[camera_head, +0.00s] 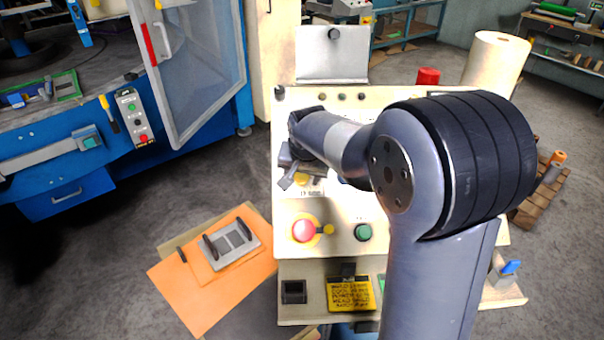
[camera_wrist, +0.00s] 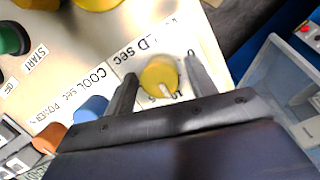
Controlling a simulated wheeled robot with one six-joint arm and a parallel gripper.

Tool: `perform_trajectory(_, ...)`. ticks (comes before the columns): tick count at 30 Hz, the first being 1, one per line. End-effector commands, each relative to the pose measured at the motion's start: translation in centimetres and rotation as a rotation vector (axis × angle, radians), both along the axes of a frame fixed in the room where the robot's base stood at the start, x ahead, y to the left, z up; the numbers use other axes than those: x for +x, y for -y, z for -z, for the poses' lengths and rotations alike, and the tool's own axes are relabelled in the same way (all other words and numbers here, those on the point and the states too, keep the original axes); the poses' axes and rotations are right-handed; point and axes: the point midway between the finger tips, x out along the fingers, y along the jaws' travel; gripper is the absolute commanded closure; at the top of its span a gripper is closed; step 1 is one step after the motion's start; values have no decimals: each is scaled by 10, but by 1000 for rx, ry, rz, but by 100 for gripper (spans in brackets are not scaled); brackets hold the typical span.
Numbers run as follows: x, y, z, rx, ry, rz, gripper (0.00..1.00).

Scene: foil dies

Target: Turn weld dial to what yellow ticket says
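The yellow weld dial (camera_wrist: 158,73) is on the cream panel, beside lettering ending in "LD sec", in the wrist view. Its white pointer points down toward the scale figures near "10". My gripper (camera_wrist: 161,82) is open, one finger on each side of the dial with a gap at both sides. In the head view, my gripper (camera_head: 287,180) is over the panel's left edge, by the dial (camera_head: 302,180). The yellow ticket (camera_head: 350,296) hangs on the lower front of the machine. Its dark lines of text are too small to read surely.
Blue (camera_wrist: 92,108) and orange (camera_wrist: 50,138) knobs sit beside the weld dial. A red button (camera_head: 304,230) and a green button (camera_head: 363,232) are lower on the panel. An orange board (camera_head: 190,301) with a metal plate (camera_head: 230,245) lies at left.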

Motion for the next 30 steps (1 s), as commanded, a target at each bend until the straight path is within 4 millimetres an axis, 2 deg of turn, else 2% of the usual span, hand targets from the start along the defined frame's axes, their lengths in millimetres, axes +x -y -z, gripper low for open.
perform_trajectory(2, 0, 0, 0, 0, 0, 0, 54)
perform_trajectory(14, 0, 0, 0, 0, 0, 0, 86)
perform_trajectory(23, 0, 0, 0, 20, 1, 29, 88)
perform_trajectory(30, 0, 0, 2, 97, 5, 139, 88)
